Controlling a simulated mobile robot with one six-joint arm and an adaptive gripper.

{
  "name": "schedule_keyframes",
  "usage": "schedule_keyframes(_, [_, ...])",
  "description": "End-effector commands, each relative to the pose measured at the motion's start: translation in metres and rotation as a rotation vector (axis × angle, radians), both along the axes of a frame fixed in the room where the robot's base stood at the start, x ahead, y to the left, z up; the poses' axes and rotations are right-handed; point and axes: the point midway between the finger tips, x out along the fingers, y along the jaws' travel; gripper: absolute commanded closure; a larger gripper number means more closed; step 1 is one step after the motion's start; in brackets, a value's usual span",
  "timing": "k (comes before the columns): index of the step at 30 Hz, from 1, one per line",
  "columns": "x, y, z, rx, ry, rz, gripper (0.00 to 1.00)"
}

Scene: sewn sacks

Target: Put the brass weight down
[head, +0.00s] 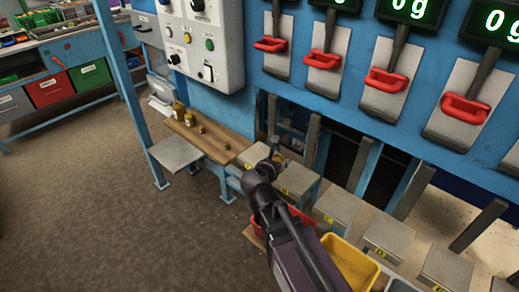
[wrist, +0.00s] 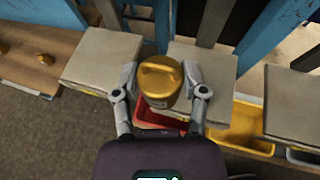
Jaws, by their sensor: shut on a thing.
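The brass weight (wrist: 160,85) is a gold cylinder with a handle on top. It stands upright between the two fingers of my gripper (wrist: 160,88), which is shut on it. In the wrist view it appears across the gap between two pale scale plates, the left plate (wrist: 98,62) and the middle plate (wrist: 208,72), with a red bin (wrist: 150,117) behind and below. Its height above them is hard to judge. In the head view my gripper (head: 272,160) is among the row of plates, and my arm hides most of the weight.
Several smaller brass weights (head: 190,119) stand on a wooden shelf (head: 215,148) at the left. More plates (head: 338,205) run to the right, with blue posts and grey bars behind. A yellow bin (head: 350,262) lies below. Red handles (head: 388,80) hang above.

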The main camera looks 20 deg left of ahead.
Motion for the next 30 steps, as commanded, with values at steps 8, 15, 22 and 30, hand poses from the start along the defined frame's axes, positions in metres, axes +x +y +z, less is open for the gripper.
schedule_keyframes(8, [0.039, 0.039, -0.005, -0.001, -0.001, 0.001, 1.0])
schedule_keyframes(15, [0.068, 0.069, -0.009, -0.001, -0.001, 0.001, 1.0])
schedule_keyframes(22, [0.086, 0.087, -0.011, -0.001, -0.001, 0.001, 1.0])
schedule_keyframes(30, [0.087, 0.09, -0.011, -0.001, -0.001, 0.001, 1.0])
